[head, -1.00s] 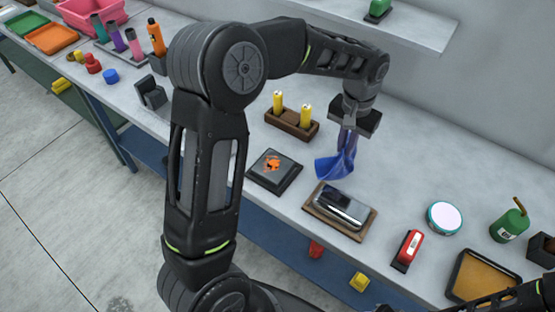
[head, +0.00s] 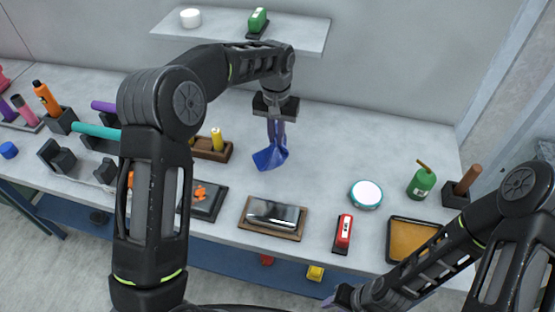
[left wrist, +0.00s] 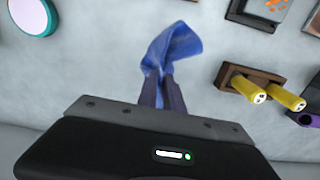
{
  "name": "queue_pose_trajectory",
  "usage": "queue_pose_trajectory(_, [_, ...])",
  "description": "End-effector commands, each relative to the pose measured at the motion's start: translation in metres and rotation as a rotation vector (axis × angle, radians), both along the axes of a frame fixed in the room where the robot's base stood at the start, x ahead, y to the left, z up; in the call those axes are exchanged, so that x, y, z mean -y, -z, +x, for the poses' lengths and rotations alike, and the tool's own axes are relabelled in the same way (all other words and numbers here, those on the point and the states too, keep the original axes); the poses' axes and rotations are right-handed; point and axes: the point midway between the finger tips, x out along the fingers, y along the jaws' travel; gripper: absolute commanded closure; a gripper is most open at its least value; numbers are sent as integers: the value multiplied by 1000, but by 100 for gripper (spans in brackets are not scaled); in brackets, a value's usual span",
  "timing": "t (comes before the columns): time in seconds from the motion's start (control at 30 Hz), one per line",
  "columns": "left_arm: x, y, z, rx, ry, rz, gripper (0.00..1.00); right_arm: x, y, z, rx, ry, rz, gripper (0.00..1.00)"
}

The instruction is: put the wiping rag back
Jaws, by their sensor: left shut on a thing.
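The wiping rag (head: 270,158) is a blue cloth hanging below my left gripper (head: 276,128), above the bench toward the back middle. My left gripper is shut on the rag's upper part. In the left wrist view the rag (left wrist: 176,45) spreads out beyond the two fingers (left wrist: 163,92). I cannot tell whether the rag's lower end touches the bench. My right arm (head: 430,255) comes in at the lower right; its gripper's fingertips do not show clearly.
On the bench (head: 330,150) are a muffler on a wooden board (head: 272,214), a dark pad with orange bits (head: 203,198), a wooden block with yellow pieces (head: 212,150), a red box (head: 343,232), a round tin (head: 366,194), an amber tray (head: 412,240) and a green bottle (head: 422,182). A shelf (head: 300,33) hangs behind.

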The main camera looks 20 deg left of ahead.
Motion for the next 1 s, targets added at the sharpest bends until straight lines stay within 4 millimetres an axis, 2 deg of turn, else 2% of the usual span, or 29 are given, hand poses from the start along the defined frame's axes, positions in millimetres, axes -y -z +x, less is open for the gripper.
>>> queue_pose_trajectory(0.17, [3, 12, 11, 0, -1, 0, 100, 0, 1, 0, 1, 0, 0, 64])
queue_pose_trajectory(0.67, [2, 12, 12, 1, 10, -1, 100, 0, 2, 0, 2, 1, 0, 64])
queue_pose_trajectory(0.87, [1, 14, 19, 3, 108, -1, 100, 0, 7, 0, 2, 1, 0, 64])
queue_pose_trajectory(1.0, [-2, 14, 28, 1, 255, -1, 100, 0, 6, 0, 1, 0, 0, 64])
